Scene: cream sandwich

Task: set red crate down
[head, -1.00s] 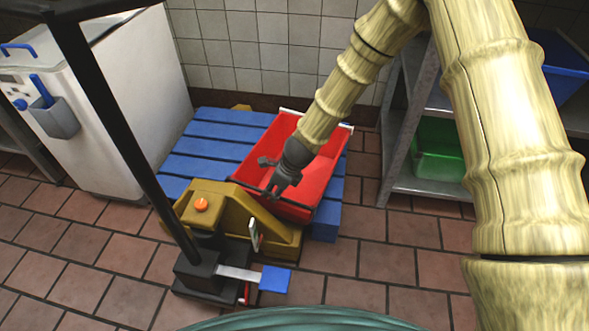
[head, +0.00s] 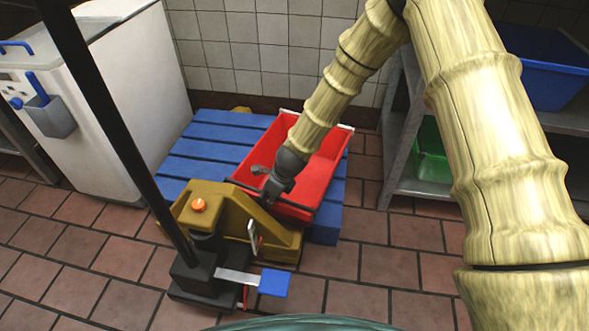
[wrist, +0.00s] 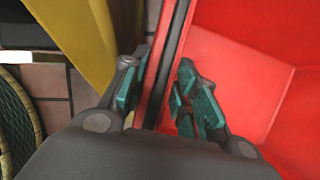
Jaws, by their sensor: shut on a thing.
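The red crate (head: 325,170) is on the right part of the blue slatted pallet (head: 205,150), behind the yellow pallet truck. I cannot tell whether its whole base touches the slats. My gripper (head: 270,195) is at the crate's near left edge, pointing down. In the wrist view, the teal-padded fingers of my gripper (wrist: 158,92) are on both sides of the wall of the red crate (wrist: 240,75), one inside and one outside. The gripper is shut on this wall. The crate looks empty; its near lower side is partly hidden by the truck.
The yellow pallet truck (head: 270,228) with a black post stands close in front of the crate. A white chest cabinet (head: 120,95) is at left. A grey shelf (head: 395,165) with green (head: 430,160) and blue (head: 545,80) bins is at right. Tiled floor is clear at front right.

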